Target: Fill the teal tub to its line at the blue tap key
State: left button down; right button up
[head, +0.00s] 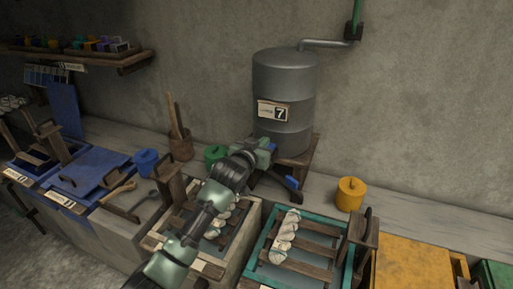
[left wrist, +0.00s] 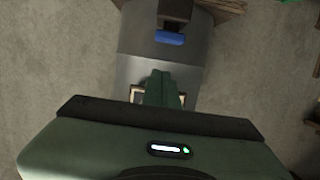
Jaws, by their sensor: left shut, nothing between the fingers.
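The teal tub (head: 347,262) stands at the front centre right, with wooden slats and a pale twisted skein across its top. Its fill line and water level cannot be made out. The blue tap key (head: 291,182) is low at the front of the grey tank (head: 284,88). It also shows in the left wrist view (left wrist: 170,38), on a dark tap fitting. My left gripper (head: 268,147) is shut and empty in front of the tank, just left of the key. In the left wrist view its closed fingers (left wrist: 162,80) appear apart from the key. My right gripper is not in view.
A pale-framed tub (head: 250,222) stands left of the teal one, partly hidden by my left arm. A yellow lidded pot (head: 350,193) sits right of the tank. Blue vats (head: 92,172) stand at left and a yellow-topped vat (head: 412,262) at right.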

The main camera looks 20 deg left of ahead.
pick_arm(q)
jog(key=b+v, duration=0.1)
jog(key=v, duration=0.4)
jog(key=shift+s+a+r, duration=0.15)
jog(key=shift+s+r, duration=0.05)
jog(key=shift+s, duration=0.05)
